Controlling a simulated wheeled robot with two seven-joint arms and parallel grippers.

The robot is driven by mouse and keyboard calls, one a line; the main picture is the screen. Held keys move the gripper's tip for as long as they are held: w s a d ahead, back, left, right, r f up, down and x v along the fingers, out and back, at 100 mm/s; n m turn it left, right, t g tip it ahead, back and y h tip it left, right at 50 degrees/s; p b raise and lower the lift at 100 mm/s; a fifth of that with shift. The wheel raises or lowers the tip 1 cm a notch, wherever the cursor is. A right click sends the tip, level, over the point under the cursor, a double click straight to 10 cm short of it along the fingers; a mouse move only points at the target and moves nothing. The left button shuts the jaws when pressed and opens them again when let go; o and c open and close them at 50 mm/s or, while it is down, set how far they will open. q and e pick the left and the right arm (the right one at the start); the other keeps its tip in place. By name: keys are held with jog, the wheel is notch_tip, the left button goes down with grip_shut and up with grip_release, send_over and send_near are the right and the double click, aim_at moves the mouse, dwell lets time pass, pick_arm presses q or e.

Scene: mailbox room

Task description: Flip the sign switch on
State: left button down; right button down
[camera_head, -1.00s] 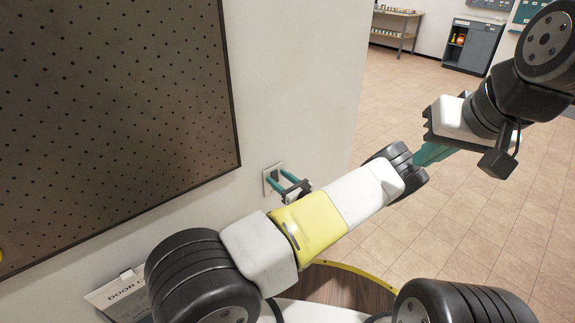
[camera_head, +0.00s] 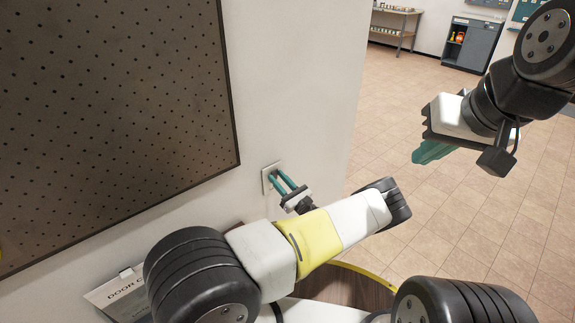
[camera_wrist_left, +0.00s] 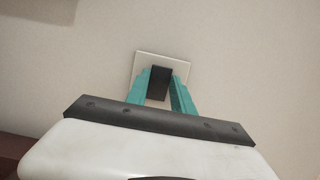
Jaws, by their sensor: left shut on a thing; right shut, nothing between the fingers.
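The sign switch is a dark rocker (camera_wrist_left: 160,82) on a square white plate (camera_wrist_left: 180,67) on the wall. In the head view the plate (camera_head: 266,183) is small and partly covered by my fingers. My left gripper (camera_head: 274,176) reaches the plate with its teal fingers. In the left wrist view the left gripper (camera_wrist_left: 165,78) has one finger on each side of the dark rocker and is shut on it. Which way the rocker is tilted cannot be told. My right gripper (camera_head: 420,158) is shut and empty, in the air over the floor.
A dark perforated board (camera_head: 110,110) hangs on the wall left of the switch. A sign starting "DOOR" (camera_head: 122,291) is low at the left. The tiled floor (camera_head: 470,220) to the right is clear. A grey cabinet (camera_head: 473,45) and shelf table (camera_head: 395,28) stand far back.

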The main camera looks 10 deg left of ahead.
pick_arm(q)
jog(key=c, duration=1.1)
grip_release()
jog(key=v, duration=0.7)
jog(key=shift+s+d+f, duration=0.15)
jog(key=shift+s+d, duration=0.1)
jog(key=shift+d, duration=0.05)
